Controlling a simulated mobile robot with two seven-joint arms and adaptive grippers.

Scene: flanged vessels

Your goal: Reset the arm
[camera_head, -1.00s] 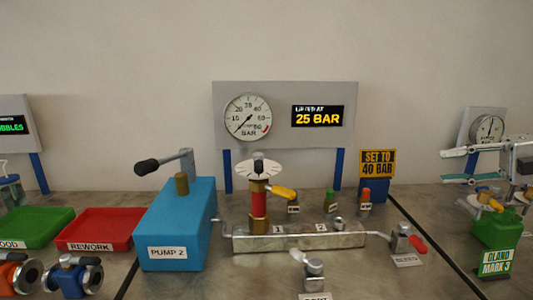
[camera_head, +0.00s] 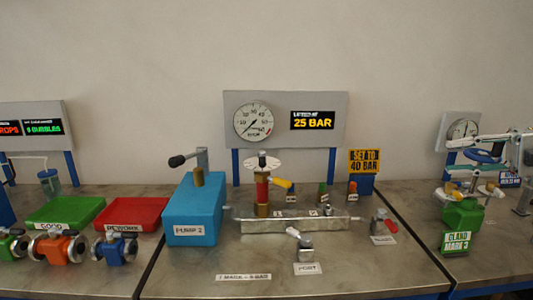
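My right gripper (camera_head: 449,157) shows at the right edge. Its arm comes in from the right. Its two pale fingers point left and stand apart, one above the other, with nothing seen held between them. It appears over or in front of the green Gland Mark 3 valve (camera_head: 463,215) and a small gauge panel (camera_head: 461,125); the exact distance is hard to tell. A dark blue round part (camera_head: 483,156) shows near the fingers, and I cannot tell what it belongs to. My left gripper is not in view.
The blue Pump 2 (camera_head: 193,212) and a metal manifold (camera_head: 290,226) stand mid-bench below a gauge board (camera_head: 286,105) reading 25 BAR. A green tray (camera_head: 66,211), a red tray (camera_head: 138,213) and several flanged valves sit at left. The front middle bench is mostly clear.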

